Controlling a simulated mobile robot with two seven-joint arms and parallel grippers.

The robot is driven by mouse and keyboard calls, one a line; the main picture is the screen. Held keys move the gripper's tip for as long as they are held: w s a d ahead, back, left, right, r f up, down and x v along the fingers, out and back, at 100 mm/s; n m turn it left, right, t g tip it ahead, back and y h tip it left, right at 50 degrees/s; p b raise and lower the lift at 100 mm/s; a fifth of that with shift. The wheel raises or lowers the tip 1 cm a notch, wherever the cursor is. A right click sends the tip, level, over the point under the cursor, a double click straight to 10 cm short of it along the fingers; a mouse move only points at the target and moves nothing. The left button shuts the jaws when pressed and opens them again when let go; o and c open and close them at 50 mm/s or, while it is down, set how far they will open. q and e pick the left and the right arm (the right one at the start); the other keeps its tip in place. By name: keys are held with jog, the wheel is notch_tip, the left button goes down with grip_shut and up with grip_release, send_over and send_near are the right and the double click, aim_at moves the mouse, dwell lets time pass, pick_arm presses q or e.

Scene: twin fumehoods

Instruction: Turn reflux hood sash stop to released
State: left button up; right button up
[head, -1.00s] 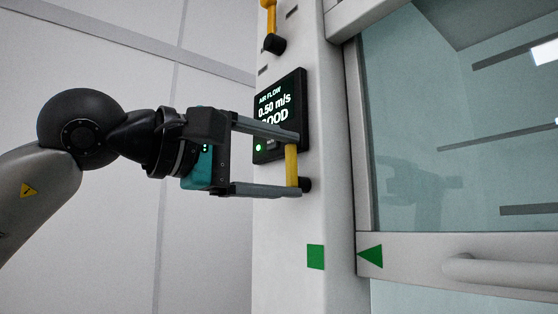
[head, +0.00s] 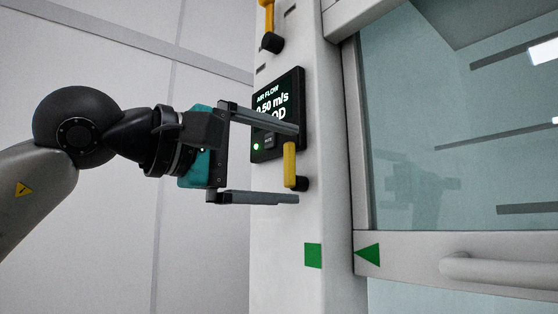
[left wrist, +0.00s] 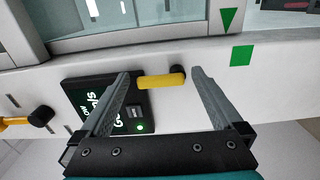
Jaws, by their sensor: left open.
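A yellow lever (head: 289,163) with a black pivot at its lower end is on the white hood post, just below the air flow display. It stands about upright, pointing up from the pivot. It also shows in the left wrist view (left wrist: 162,81), lying between the fingers. My left gripper (head: 298,164) is open, one finger above the lever and one below its pivot. In the left wrist view my left gripper (left wrist: 159,73) shows gaps between the lever and both fingers. My right gripper is not in view.
The air flow display (head: 279,108) is partly hidden behind my upper finger. A second yellow lever (head: 267,17) sits higher on the post. A green square (head: 313,255) and a green triangle (head: 368,254) mark post and sash. The glass sash (head: 450,150) with its handle (head: 500,268) is right.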

pick_arm(q)
jog(key=b+v, duration=0.1)
jog(key=v, duration=1.4)
jog(key=shift+b, duration=0.4)
jog(key=shift+a, duration=0.1)
